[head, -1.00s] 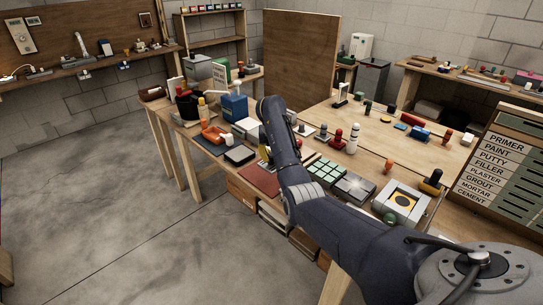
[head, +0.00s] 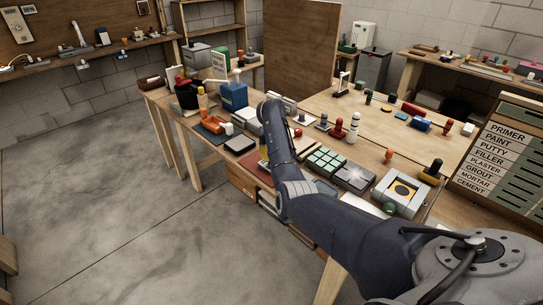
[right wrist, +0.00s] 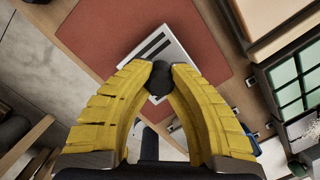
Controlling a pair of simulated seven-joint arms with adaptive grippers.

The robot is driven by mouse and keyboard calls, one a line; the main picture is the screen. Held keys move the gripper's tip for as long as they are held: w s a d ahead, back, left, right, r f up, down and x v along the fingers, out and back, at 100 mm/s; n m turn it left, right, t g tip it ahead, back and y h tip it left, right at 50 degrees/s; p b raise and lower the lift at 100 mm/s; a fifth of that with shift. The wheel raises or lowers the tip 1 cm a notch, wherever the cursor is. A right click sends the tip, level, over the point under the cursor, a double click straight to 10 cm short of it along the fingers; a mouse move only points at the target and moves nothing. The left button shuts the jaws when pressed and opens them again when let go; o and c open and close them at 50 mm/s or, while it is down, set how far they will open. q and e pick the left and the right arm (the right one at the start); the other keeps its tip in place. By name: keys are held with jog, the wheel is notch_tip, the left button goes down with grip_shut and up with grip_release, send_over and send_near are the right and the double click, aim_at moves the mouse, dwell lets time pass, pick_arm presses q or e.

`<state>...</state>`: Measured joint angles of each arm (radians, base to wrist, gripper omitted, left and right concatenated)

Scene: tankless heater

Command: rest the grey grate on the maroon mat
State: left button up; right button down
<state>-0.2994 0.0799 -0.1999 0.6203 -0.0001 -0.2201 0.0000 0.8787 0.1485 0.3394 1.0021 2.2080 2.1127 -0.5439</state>
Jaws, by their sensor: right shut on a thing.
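My right gripper (right wrist: 160,75) has yellow ribbed fingers, shut on a black knob on the grey grate (right wrist: 184,62). The grate is a pale slab with dark slots, partly hidden behind the fingers in the right wrist view. In the head view the mat (head: 249,163) shows beside my right arm, which hides the grate and most of the gripper. My left gripper is out of view.
Open floor lies in front of the bench.

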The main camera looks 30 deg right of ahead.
jog(key=shift+f, duration=0.45)
dwell(0.7)
jog(key=c, duration=1.3)
grip_release()
jog(key=r, duration=0.4)
jog(key=s+r, duration=0.1)
jog(key=r, duration=0.3)
jog(key=a+r, duration=0.1)
jog(key=r, duration=0.2)
jog(key=shift+s+r, duration=0.35)
jog(key=shift+r, duration=0.05)
